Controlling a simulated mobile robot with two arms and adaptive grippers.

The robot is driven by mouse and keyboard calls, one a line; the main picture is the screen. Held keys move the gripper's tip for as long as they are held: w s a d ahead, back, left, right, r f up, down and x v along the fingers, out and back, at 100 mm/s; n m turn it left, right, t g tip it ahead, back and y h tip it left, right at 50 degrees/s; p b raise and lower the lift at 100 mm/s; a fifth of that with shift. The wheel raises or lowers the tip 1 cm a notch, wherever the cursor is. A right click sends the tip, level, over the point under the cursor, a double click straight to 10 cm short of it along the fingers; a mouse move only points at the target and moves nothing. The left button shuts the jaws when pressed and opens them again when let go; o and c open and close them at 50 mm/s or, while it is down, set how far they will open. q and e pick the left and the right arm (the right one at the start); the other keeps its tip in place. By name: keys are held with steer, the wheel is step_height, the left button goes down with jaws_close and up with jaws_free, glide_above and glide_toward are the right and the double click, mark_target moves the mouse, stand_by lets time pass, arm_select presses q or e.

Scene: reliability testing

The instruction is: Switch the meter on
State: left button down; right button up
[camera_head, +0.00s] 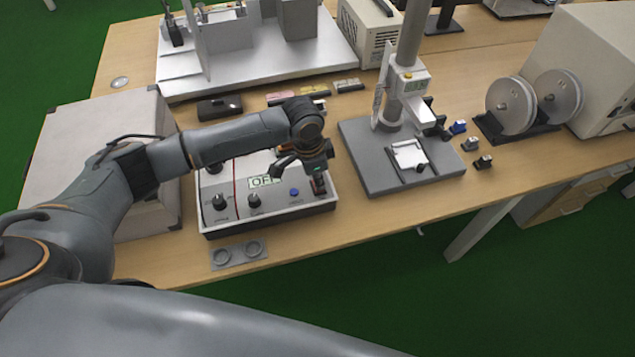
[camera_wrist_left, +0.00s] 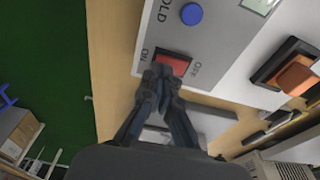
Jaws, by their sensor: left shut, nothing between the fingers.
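The meter (camera_head: 282,208) is a light grey box with black knobs, a blue button (camera_head: 294,192) and a display (camera_head: 264,182) that seems to read "OFF". In the left wrist view its red rocker switch (camera_wrist_left: 173,62) lies between the marks "ON" and "OFF", beside the blue button (camera_wrist_left: 191,14). My left gripper (camera_head: 318,187) is over the meter's right end, shut and empty. In the left wrist view its fingertips (camera_wrist_left: 160,76) are at the switch's edge near the "ON" mark and cover part of it. I cannot tell whether they touch it. My right gripper is not in view.
A large grey box (camera_head: 75,150) stands left of the meter, and a gauge stand (camera_head: 375,165) stands to its right. A small plate with two rings (camera_head: 238,253) lies in front, near the table edge. An orange switch (camera_wrist_left: 295,75) shows in the left wrist view.

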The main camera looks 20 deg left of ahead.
arm_select(q)
steer(key=shift+f, duration=0.55)
steer(key=shift+r, duration=0.15)
step_height(320, 180, up, 7)
steer(key=p, duration=0.8)
stand_by(0.6)
